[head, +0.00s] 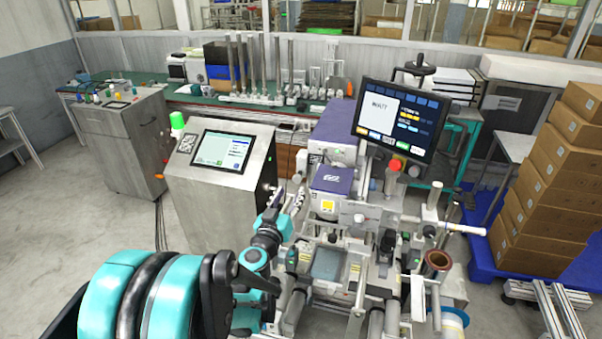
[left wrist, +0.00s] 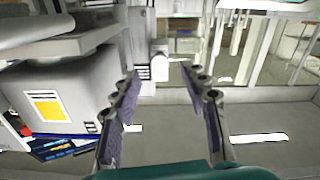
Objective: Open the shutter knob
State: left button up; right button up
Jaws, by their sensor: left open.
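My left gripper (head: 286,197) is in front of the machine's grey head unit (head: 329,192), which has a purple top and a yellow label. In the left wrist view the gripper's two purple-padded fingers (left wrist: 160,82) stand apart with nothing between them. The head unit (left wrist: 62,95) is close by on the left there, apart from the fingers. A small light-grey knob-like part (left wrist: 158,66) shows beyond the gap between the fingertips. I cannot tell for sure whether it is the shutter knob. My right gripper does not show.
A tilted screen (head: 397,118) with a red button (head: 395,165) is above the machine's right side. A grey console (head: 219,195) with a touchscreen stands just left of the gripper. Rollers and a copper-coloured ring (head: 438,260) are at the machine's lower right. Stacked boxes (head: 548,195) are further right.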

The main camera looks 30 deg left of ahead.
aim_at(297, 180)
pick_arm(q)
jog(key=shift+w+a+f, duration=0.1)
jog(key=shift+w+a, duration=0.05)
jog(key=shift+w, duration=0.35)
jog(key=shift+w+a+r, duration=0.15)
jog(key=shift+w+r, duration=0.15)
jog(key=shift+w, duration=0.3)
jog(key=x, duration=0.4)
jog(key=shift+w+f+b, duration=0.15)
jog(key=shift+b, duration=0.25)
jog(key=shift+w+a, duration=0.1)
jog(key=shift+w, duration=0.4)
grip_shut()
